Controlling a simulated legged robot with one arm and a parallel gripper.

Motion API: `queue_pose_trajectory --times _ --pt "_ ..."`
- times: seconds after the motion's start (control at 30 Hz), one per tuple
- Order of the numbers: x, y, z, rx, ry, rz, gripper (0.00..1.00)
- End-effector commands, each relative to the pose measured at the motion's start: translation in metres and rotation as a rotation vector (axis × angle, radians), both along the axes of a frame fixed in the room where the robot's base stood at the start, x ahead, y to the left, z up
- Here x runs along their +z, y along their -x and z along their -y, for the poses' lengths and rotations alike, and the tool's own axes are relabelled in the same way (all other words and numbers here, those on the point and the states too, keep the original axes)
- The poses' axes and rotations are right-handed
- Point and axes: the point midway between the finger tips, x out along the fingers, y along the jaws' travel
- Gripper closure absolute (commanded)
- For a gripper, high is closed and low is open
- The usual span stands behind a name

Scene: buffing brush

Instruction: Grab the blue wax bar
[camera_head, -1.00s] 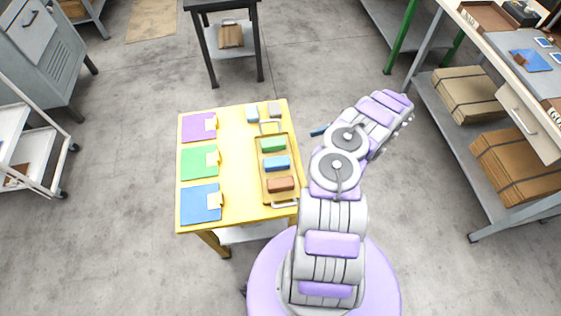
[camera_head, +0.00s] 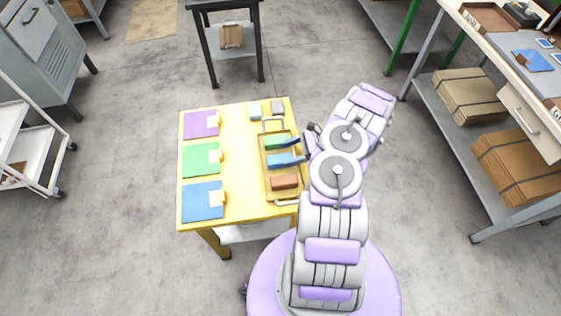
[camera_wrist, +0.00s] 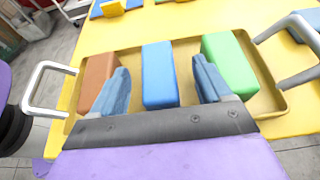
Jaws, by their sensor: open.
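The blue wax bar (camera_head: 279,161) lies in a yellow tray (camera_head: 266,187) on the yellow table, between a green bar (camera_head: 273,143) and a brown bar (camera_head: 284,182). In the wrist view the blue bar (camera_wrist: 159,74) stands between the brown bar (camera_wrist: 99,82) and the green bar (camera_wrist: 229,63). My gripper (camera_wrist: 160,88) is open, with one blue finger on each side of the blue bar's near part. The left finger is by the brown bar and the right finger by the green bar. I cannot tell whether the fingers touch any bar.
The tray has metal handles (camera_wrist: 46,90) at both ends. Purple, green and blue sheets (camera_head: 203,202) with yellow blocks lie on the table's left side. Two small blocks (camera_head: 277,107) sit beyond the tray. A workbench (camera_head: 505,55) stands at the right.

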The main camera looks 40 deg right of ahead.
Motion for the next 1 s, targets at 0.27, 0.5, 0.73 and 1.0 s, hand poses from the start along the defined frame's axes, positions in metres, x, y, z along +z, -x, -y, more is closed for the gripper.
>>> queue_pose_trajectory --times 0.27,0.5,0.73,1.0 --pt "-0.021 -0.005 -0.017 0.000 -0.015 -0.002 0.22" --pt "-0.029 -0.015 -0.036 0.000 -0.009 0.001 0.22" --pt "-0.026 -0.015 -0.041 0.000 -0.004 0.001 0.28" --pt "-0.028 -0.015 -0.036 -0.001 -0.010 0.000 0.54"
